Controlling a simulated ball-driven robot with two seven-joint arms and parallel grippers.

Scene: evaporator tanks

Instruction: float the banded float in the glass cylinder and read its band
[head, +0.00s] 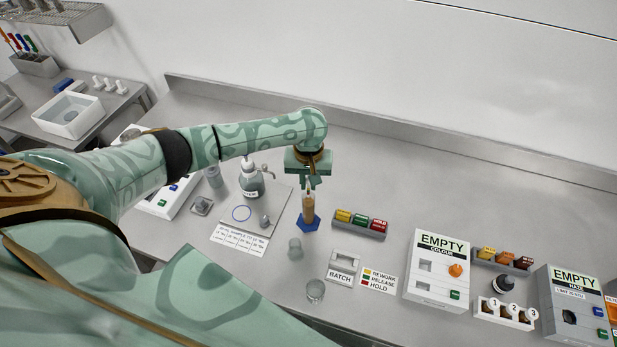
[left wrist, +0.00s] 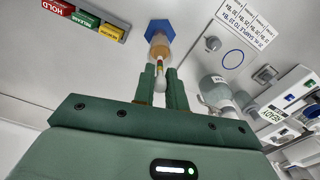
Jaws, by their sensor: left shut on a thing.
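The glass cylinder (head: 309,204) stands upright on a blue six-sided base (head: 307,223) and holds amber liquid. It also shows in the left wrist view (left wrist: 159,45). My left gripper (head: 309,183) is right above the cylinder's mouth, pointing down. In the left wrist view its fingers (left wrist: 160,84) are shut on the banded float (left wrist: 158,73), a thin pale stem with coloured bands, in line with the cylinder. I cannot tell how far the float's lower end reaches into the cylinder. My right gripper is not in view.
A wash bottle (head: 251,181) and a small grey weight (head: 264,221) stand on a pale mat left of the cylinder. A rack of coloured blocks (head: 359,224) is close on the right. The bench behind is clear.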

